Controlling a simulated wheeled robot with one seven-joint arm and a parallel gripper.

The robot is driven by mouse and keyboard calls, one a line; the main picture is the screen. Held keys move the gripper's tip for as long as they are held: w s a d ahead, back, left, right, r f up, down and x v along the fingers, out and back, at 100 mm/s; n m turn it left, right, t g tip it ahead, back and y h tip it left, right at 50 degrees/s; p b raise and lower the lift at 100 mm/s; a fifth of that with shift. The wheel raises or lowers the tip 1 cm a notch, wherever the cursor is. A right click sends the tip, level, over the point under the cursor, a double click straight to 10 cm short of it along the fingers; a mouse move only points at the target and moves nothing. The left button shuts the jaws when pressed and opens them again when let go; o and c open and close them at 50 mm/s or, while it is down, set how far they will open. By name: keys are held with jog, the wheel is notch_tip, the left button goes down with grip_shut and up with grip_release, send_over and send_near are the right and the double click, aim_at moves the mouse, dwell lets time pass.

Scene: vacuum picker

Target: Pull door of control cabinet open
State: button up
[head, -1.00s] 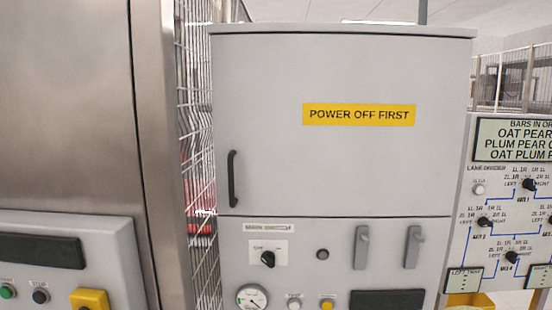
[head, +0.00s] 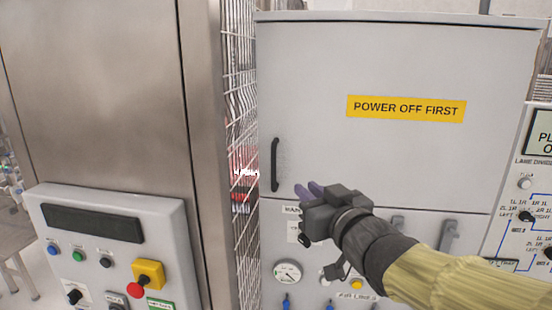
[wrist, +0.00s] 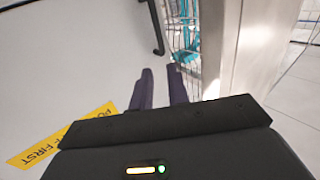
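The control cabinet door (head: 400,60) is a grey panel with a yellow "POWER OFF FIRST" label (head: 406,108). It looks closed. Its black vertical bar handle (head: 275,165) is at the door's left edge; the handle also shows at the top of the wrist view (wrist: 156,28). My gripper (head: 308,188) is in front of the door's lower left part, to the right of and slightly below the handle. In the wrist view the two dark fingers of my gripper (wrist: 160,72) are apart with nothing between them, short of the handle. My forearm hides part of the panel below the door.
A wire mesh fence (head: 240,120) and a steel column (head: 205,130) stand just left of the cabinet. A control box (head: 170,215) with buttons is at lower left. Below the door are a gauge (head: 287,272) and grey levers (head: 448,235). A lane board (head: 525,185) is at right.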

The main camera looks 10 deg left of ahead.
aim_at(275, 162)
jog(key=shift+w+a, duration=0.1)
jog(key=p+x, duration=0.6)
jog(key=x, duration=1)
jog(key=shift+r, duration=0.1)
jog(key=shift+w+a, duration=0.25)
jog(key=shift+w, duration=0.3)
grip_shut()
